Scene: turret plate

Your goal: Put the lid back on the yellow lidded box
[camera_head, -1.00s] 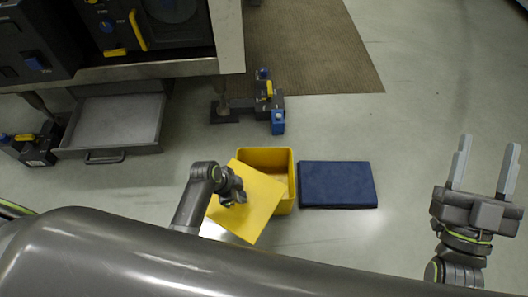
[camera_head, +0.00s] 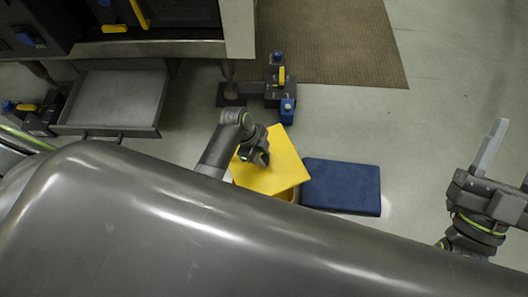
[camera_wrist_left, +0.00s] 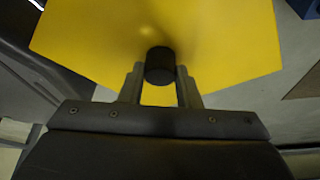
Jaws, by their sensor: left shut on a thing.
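The yellow lid (camera_head: 283,165) is a flat square plate with a dark round knob (camera_wrist_left: 160,66). My left gripper (camera_head: 262,157) is shut on that knob and holds the lid over the yellow box. The lid is turned relative to the box and hides most of it. Only a small part of the box (camera_head: 288,197) shows under the lid's lower right edge. I cannot tell whether the lid touches the rim. In the left wrist view the lid (camera_wrist_left: 215,40) fills the upper middle. My right gripper (camera_head: 508,160) is at the right edge, empty, partly cut off by the frame.
A dark blue flat block (camera_head: 342,185) lies just right of the box. A dark fixture with blue and yellow parts (camera_head: 279,90) stands behind it. A grey open drawer (camera_head: 112,100) is at the left. A brown mat (camera_head: 340,45) lies at the back.

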